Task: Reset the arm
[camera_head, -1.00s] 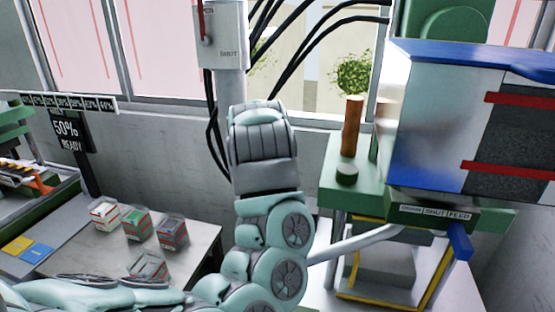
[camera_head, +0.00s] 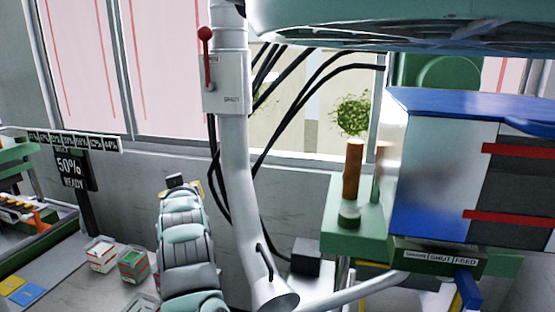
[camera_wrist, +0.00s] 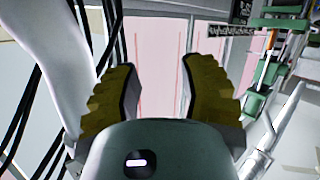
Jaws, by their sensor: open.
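My arm shows in the head view as a mint and grey segment (camera_head: 188,245) rising at lower centre-left, in front of the wall and table. Another large mint part of mine crosses the top right. My gripper (camera_head: 184,184) seems to be the small dark and yellowish part at the segment's upper end, partly hidden. In the wrist view my gripper (camera_wrist: 157,85) has its two ribbed yellow-brown fingers wide apart with nothing between them. Beyond them is a pale pink window panel.
A grey pipe (camera_head: 237,190) with a red-handled switch box (camera_head: 224,83) stands just right of my arm, with black cables beside it. Small boxes (camera_head: 100,254) sit on the table at left. A green and blue machine (camera_head: 430,150) fills the right. A "50% READY" sign (camera_head: 70,172) stands left.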

